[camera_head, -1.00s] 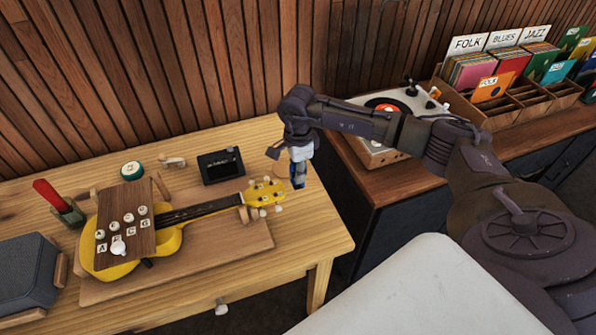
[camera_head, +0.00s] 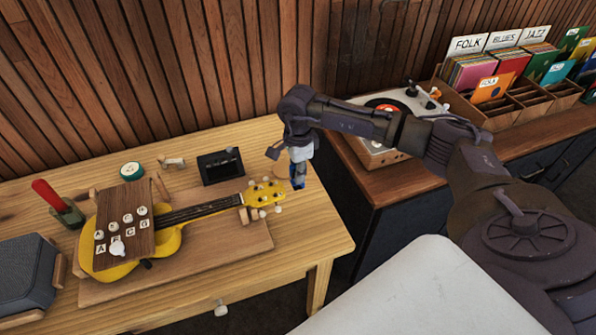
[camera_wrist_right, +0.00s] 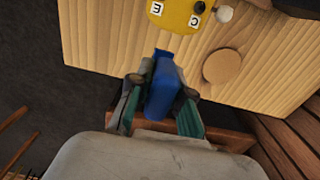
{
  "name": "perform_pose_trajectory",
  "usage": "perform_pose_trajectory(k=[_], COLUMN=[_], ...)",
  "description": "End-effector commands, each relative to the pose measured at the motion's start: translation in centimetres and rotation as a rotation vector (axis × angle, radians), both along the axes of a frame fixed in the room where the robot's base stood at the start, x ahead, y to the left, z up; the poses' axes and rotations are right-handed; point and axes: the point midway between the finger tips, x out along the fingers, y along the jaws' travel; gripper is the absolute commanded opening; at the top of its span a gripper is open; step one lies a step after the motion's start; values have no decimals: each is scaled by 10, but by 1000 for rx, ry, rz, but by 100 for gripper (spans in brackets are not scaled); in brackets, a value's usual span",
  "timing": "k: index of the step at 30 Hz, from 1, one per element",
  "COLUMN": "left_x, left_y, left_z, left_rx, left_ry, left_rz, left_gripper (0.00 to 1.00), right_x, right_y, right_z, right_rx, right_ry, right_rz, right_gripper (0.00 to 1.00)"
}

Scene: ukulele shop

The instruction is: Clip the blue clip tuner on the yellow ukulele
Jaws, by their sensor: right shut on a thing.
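The yellow ukulele (camera_head: 171,241) lies on a wooden board on the table, its headstock (camera_head: 264,194) pointing right. My right gripper (camera_head: 299,177) is just right of the headstock, pointing down. It is shut on the blue clip tuner (camera_wrist_right: 163,92), which shows between the two fingers in the right wrist view (camera_wrist_right: 162,100). In the head view the tuner (camera_head: 298,181) is a small blue patch under the gripper. In the wrist view the yellow headstock (camera_wrist_right: 176,15), with letters E and C, is beyond the tuner, and a gap shows between them. My left gripper is out of view.
A chord board (camera_head: 125,223) with lettered knobs covers part of the ukulele body. A black box (camera_head: 221,166), a green round tin (camera_head: 131,171) and a dark speaker (camera_head: 27,272) stand around it. A round wooden disc (camera_wrist_right: 222,67) lies near the headstock. A turntable (camera_head: 384,125) is at right.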

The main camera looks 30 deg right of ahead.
Motion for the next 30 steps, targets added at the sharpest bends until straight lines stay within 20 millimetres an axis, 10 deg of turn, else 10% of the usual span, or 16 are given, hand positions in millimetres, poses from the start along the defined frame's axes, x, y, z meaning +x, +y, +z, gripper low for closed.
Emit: perform_pose_trajectory(k=[30], left_x=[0], left_y=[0], left_z=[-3], left_rx=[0], left_ry=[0], left_rz=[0], left_gripper=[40], right_x=[3], right_y=[11], right_z=[0], right_rx=[0], right_ry=[-1], right_rz=[0], right_gripper=[0])
